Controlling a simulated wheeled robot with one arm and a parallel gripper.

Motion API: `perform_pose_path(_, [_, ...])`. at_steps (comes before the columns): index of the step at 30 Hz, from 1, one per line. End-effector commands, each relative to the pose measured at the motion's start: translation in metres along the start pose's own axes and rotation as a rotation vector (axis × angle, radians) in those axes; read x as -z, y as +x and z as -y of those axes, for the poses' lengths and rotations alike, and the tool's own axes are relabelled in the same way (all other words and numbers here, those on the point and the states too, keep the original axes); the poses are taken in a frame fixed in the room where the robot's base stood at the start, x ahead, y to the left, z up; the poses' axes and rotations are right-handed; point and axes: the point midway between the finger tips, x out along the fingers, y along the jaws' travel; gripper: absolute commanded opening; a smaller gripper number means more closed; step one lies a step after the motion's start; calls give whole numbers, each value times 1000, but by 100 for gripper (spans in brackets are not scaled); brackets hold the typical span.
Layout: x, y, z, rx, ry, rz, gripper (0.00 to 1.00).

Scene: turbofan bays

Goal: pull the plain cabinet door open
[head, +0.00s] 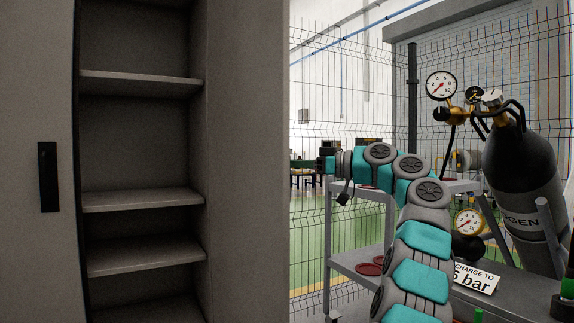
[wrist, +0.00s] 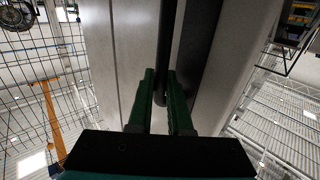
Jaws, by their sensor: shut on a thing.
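In the wrist view, my gripper (wrist: 161,76) is shut on a dark upright bar handle (wrist: 167,45), its two green fingers on either side of the bar. The handle is on a pale grey door panel (wrist: 135,50). In the head view, the tall grey cabinet shows an open interior with several shelves (head: 142,198). A grey panel (head: 247,160) stands to the right of the opening. Another grey panel with a black handle (head: 48,177) is at the left. My arm's end is to the right of the right panel; its grip cannot be made out there.
A grey trolley (head: 329,240) stands at the right, behind my arm. A dark gas cylinder (head: 530,185) with gauges (head: 441,85) leans beside it, near a "bar" sign (head: 476,279). Wire fencing (head: 350,100) is behind. Green floor (head: 305,235) shows between panel and trolley.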

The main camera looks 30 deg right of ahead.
Motion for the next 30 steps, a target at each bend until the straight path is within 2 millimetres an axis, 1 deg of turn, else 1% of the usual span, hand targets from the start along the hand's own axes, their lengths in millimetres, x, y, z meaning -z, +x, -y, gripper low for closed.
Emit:
perform_pose_path(2, [-1,0,0,0,1,2,0])
perform_pose_path(3, [-1,0,0,0,1,2,18])
perform_pose_path(11, [-1,0,0,0,0,2,47])
perform_pose_path(19, [0,0,0,0,0,1,47])
perform_pose_path(22, [0,-5,-1,-2,0,1,47])
perform_pose_path(25, [0,-17,-1,-4,1,1,47])
perform_pose_path(30, [-1,-45,-1,-3,1,3,47])
